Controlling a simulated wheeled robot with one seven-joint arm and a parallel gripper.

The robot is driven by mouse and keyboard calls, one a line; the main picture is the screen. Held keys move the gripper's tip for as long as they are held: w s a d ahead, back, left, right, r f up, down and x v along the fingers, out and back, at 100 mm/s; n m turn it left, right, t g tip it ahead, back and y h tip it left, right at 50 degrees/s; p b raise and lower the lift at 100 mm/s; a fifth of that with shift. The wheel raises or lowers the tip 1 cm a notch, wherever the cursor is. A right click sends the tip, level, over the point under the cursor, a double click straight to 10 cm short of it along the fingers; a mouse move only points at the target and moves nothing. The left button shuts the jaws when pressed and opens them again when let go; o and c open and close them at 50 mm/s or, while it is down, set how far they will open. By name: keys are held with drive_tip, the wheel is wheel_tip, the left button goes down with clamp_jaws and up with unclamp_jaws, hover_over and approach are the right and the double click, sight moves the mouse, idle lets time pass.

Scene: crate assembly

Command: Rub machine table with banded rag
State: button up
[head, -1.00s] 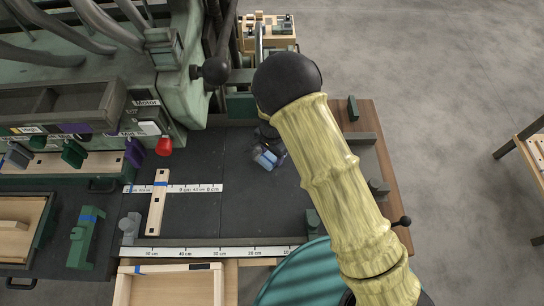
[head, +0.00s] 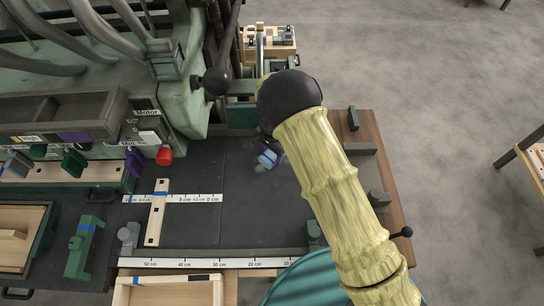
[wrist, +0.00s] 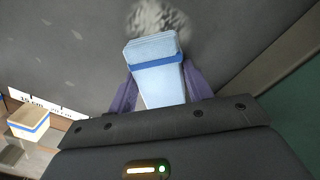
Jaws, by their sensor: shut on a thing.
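The machine table (head: 250,215) is a dark flat slab in the middle of the head view. My gripper (wrist: 160,90) is shut on the banded rag, its purple fingers on either side of it. The banded rag (wrist: 158,65) is pale blue with a darker blue band. In the head view the rag (head: 267,159) shows low at the table surface, partly hidden by my arm; I cannot tell for sure that it touches. A grey-white fuzzy patch (wrist: 158,18) lies just beyond the rag's end. Small pale flecks show on the table in the wrist view.
A wooden strip with a blue band (head: 157,212) lies on the table's left. A white ruler (head: 200,263) runs along the front edge. A red knob (head: 164,155) and the green machine (head: 180,95) stand at the left and back. Small dark-green blocks sit at the right.

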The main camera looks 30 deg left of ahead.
sight(265, 160)
drive_tip(key=shift+w+a, duration=0.3)
drive_tip(key=shift+w, duration=0.35)
drive_tip(key=shift+s+a+f, duration=0.1)
drive_tip(key=shift+s+a, duration=0.25)
drive_tip(key=shift+a, duration=0.2)
drive_tip(key=shift+s+a, duration=0.3)
drive_tip(key=shift+a, duration=0.2)
drive_tip(key=shift+s, duration=0.1)
drive_tip(key=shift+s+d+p, duration=0.25)
drive_tip(key=shift+s+d, duration=0.25)
drive_tip(key=shift+s, duration=0.35)
drive_tip(key=shift+s+d+p, duration=0.2)
drive_tip(key=shift+s+d, duration=0.25)
drive_tip(key=shift+s, duration=0.35)
